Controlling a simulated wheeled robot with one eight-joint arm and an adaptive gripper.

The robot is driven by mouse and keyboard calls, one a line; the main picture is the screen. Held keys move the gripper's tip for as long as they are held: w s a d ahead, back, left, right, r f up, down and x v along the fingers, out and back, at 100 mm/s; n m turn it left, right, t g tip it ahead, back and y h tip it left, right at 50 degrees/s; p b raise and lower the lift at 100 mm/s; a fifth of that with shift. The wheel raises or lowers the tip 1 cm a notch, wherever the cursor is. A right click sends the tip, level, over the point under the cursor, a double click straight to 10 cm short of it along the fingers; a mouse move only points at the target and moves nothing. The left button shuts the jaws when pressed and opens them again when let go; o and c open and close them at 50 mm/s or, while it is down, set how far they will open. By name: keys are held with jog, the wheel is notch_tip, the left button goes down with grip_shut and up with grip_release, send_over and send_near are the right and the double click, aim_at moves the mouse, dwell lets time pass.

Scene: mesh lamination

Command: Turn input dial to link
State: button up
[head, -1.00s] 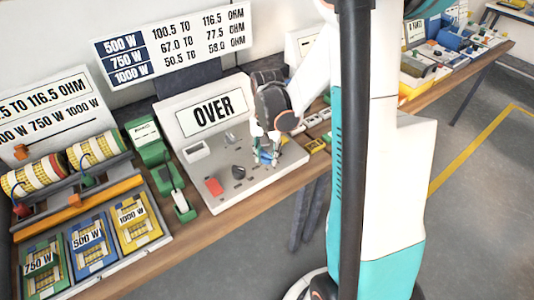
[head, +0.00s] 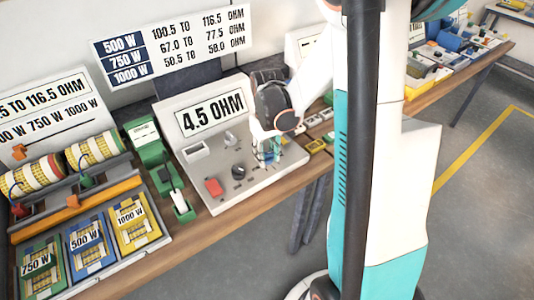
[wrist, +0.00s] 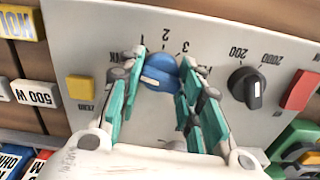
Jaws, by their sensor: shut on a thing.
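The blue dial (wrist: 160,72) sits on the grey meter panel (wrist: 90,30), with the marks 1, 2 and 3 around its upper side. A partly hidden label ending in "NK" is at its left. My gripper (wrist: 162,66) has its teal fingers on both sides of the dial and is shut on it. Which mark the dial points to I cannot tell. In the head view my gripper (head: 268,154) is at the panel's right part, hiding most of the dial. The display (head: 212,113) reads 4.5 OHM.
A black range knob (wrist: 247,88) with marks 200 and 2000 is to the right of the dial, then a red button (wrist: 298,91). A yellow button (wrist: 80,88) is to the left. A green device (head: 172,180) stands beside the panel.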

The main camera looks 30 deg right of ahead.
aim_at(267, 153)
jog(key=shift+n, duration=0.6)
jog(key=o, duration=1.1)
jog(key=shift+r, duration=0.1)
notch_tip(267, 153, up, 12)
jog(key=shift+f, duration=0.1)
